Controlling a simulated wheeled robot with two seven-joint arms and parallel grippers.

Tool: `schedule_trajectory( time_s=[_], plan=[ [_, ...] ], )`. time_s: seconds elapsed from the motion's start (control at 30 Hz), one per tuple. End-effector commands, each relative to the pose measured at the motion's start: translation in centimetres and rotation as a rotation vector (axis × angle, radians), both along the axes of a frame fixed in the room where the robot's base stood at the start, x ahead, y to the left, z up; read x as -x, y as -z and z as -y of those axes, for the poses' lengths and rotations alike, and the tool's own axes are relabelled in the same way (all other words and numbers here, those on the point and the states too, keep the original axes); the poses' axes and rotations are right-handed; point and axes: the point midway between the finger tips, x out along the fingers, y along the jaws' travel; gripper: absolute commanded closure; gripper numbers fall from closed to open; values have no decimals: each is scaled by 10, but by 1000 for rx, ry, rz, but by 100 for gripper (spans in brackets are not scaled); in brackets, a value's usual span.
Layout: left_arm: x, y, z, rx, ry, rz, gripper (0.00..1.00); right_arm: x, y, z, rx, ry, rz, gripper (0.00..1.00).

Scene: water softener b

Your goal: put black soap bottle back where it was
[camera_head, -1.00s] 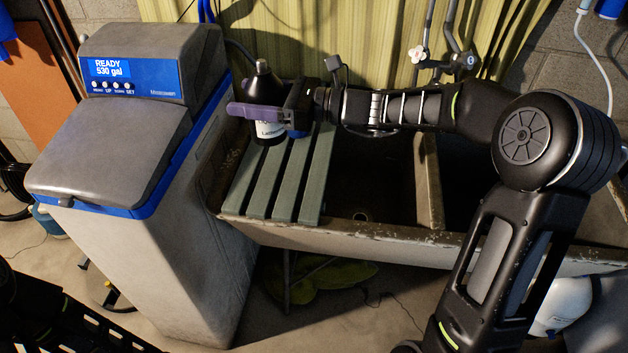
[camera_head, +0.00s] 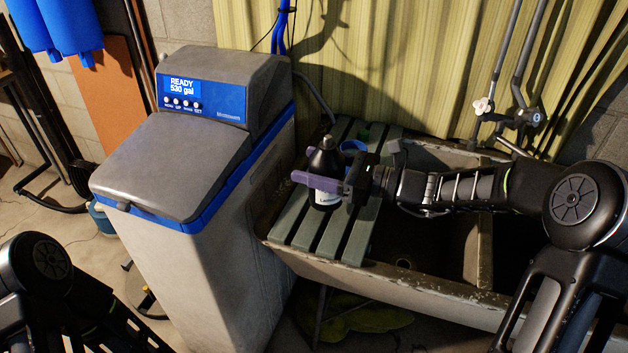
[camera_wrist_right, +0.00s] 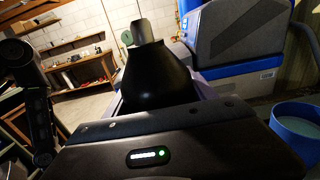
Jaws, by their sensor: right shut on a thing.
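The black soap bottle (camera_head: 324,160) is upright, with a white label on its lower part. My right gripper (camera_head: 322,184) reaches in from the right and is shut around its middle. The bottle is over the green slatted rack (camera_head: 285,225) at the left end of the sink. I cannot tell whether its base touches the slats. In the right wrist view the black bottle (camera_wrist_right: 158,75) stands upright beyond the gripper body, which hides its lower part. My left gripper is out of view; only part of my left arm shows at lower left.
The water softener (camera_head: 175,165) stands close left of the rack. A blue round container (camera_head: 353,147) is just behind the gripper; it also shows in the right wrist view (camera_wrist_right: 302,130). The sink basin (camera_head: 415,240) opens right of the rack. The front slats are clear.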

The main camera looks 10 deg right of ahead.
Motion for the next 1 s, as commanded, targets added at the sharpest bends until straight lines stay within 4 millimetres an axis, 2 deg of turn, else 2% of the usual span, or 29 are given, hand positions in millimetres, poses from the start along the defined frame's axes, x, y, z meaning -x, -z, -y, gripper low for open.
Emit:
schedule_trajectory(
  time_s=[0.27, 0.57, 0.93, 0.97, 1.0],
  plan=[
    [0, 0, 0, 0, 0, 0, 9, 0, 1, 0, -1, 0, 1, 93],
    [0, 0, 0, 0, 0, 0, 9, 0, 36, 0, -1, 0, 0, 93],
    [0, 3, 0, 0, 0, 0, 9, 0, 40, 0, 0, 0, 1, 93],
    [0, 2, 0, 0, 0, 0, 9, 0, 41, 0, 0, 0, 0, 35],
    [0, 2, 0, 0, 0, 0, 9, 0, 40, 0, 1, 0, 1, 32]
  ],
)
